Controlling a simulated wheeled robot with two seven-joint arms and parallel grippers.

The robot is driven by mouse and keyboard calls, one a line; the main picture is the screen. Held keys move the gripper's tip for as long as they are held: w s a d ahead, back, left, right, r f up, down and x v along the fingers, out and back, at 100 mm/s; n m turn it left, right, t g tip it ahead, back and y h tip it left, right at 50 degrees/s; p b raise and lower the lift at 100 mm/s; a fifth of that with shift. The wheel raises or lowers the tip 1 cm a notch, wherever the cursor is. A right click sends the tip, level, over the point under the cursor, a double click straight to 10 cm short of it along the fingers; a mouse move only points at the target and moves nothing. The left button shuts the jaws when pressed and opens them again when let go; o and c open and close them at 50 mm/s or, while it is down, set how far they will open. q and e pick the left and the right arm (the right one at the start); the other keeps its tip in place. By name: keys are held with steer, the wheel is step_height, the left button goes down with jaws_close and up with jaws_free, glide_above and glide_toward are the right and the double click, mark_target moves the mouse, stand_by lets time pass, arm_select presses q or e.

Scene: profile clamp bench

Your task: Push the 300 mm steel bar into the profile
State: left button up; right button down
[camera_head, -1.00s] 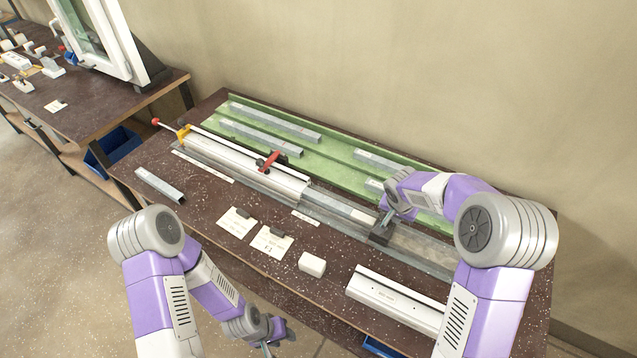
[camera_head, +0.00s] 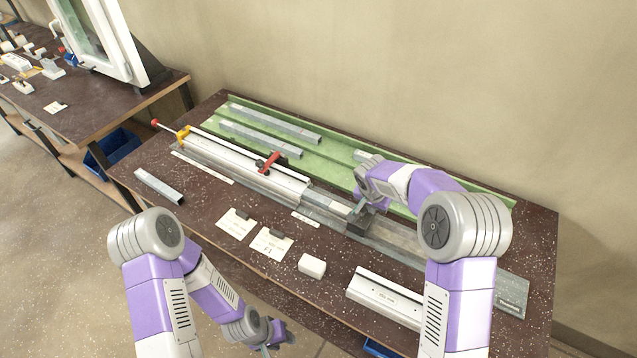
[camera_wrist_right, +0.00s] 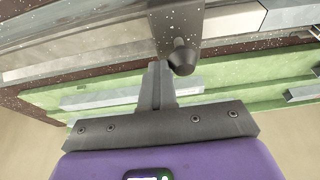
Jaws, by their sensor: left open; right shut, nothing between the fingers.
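The white profile (camera_head: 235,162) lies along the bench in a grey fixture. A short length of the grey steel bar (camera_head: 338,207) shows between the profile's right end and a dark block (camera_head: 358,226); the rest is hidden, apparently inside the profile. My right gripper (camera_head: 360,206) is shut and empty, right at the dark block. In the right wrist view its closed fingertips (camera_wrist_right: 160,68) are beside a dark knob (camera_wrist_right: 181,57) on the block; whether they touch cannot be told. My left gripper (camera_head: 270,343) is open and empty, low in front of the bench.
A clamp with a red handle (camera_head: 268,161) stands over the profile. A green tray (camera_head: 330,154) with several grey bars lies behind. In front are cards (camera_head: 271,244), a white block (camera_head: 312,265), another white profile (camera_head: 385,298) and a loose grey bar (camera_head: 159,185).

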steer(key=shift+w+a+r+p, duration=0.15)
steer(key=shift+w+a, duration=0.45)
steer(key=shift+a, duration=0.4)
steer(key=shift+w+a+f+p, duration=0.1)
steer(key=shift+w+a, duration=0.55)
steer(key=shift+a, duration=0.4)
steer(key=shift+w+a+r+p, duration=0.15)
steer(key=shift+w+a, duration=0.45)
steer(key=shift+a, duration=0.4)
steer(key=p, duration=0.2)
glide_above(332, 203)
steer(key=shift+a+f, duration=0.1)
steer(key=shift+a, duration=0.2)
steer(key=shift+w+a+f, duration=0.1)
steer(key=shift+w+a, duration=0.2)
steer(key=shift+a, duration=0.05)
steer(key=shift+d, duration=0.1)
steer(key=shift+s+d+b, duration=0.35)
steer(key=shift+d, duration=0.15)
step_height(332, 203, up, 7)
steer(key=p, duration=0.4)
